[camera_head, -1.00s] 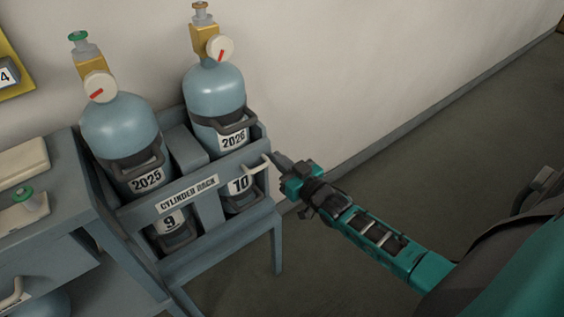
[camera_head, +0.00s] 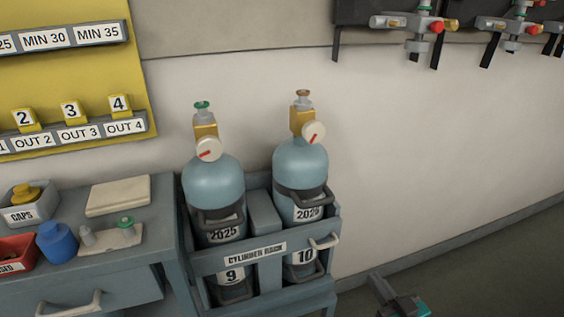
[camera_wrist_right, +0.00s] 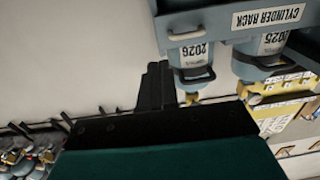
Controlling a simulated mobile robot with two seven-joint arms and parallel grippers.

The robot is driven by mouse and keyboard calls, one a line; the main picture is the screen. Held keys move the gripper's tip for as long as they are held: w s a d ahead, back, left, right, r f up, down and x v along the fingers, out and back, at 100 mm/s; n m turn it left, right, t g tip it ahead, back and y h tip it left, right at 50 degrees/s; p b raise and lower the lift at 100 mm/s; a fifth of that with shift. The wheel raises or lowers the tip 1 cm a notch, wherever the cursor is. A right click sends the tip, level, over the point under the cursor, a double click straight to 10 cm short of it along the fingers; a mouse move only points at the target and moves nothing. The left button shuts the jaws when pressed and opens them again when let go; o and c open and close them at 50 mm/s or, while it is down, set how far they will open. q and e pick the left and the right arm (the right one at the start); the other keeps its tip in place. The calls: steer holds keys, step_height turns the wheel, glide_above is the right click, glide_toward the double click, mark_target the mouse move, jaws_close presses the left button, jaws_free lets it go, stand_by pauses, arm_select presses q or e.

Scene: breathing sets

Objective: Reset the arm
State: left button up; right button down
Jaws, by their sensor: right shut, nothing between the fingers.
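My right gripper (camera_head: 385,292) shows at the bottom of the head view, to the right of the cylinder rack and apart from it. Its dark fingers are shut with nothing between them. The right wrist view also shows the shut fingers (camera_wrist_right: 157,88) against the pale wall, beside the rack. Only a short teal piece of my right arm is in the head view. My left gripper is in neither view.
The cylinder rack (camera_head: 210,262) holds two blue cylinders, 2025 (camera_head: 213,185) and 2026 (camera_head: 300,165). A bench with a caps bin (camera_head: 22,212) and a blue jar (camera_head: 56,243) stands left. A yellow board (camera_head: 70,75) and wall-mounted valves (camera_head: 418,24) hang above. Floor at right is clear.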

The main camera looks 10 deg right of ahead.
arm_select(q)
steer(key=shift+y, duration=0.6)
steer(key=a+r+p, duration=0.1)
steer(key=p, duration=0.2)
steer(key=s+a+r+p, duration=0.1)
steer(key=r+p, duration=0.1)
steer(key=p, duration=0.1)
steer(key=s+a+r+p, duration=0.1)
steer(key=p, duration=0.1)
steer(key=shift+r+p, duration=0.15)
steer(key=shift+p, duration=0.25)
arm_select(e)
steer(key=s+a+r+n+g, duration=0.1)
steer(key=s+a+r+g, duration=0.2)
steer(key=s+a+g, duration=0.4)
steer(key=s+a, duration=0.2)
steer(key=a, duration=0.4)
steer(key=shift+s+r, duration=0.3)
steer(key=shift+s, duration=0.05)
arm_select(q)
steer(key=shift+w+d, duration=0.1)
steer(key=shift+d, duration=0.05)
arm_select(e)
steer(key=c, duration=1.9)
jaws_free()
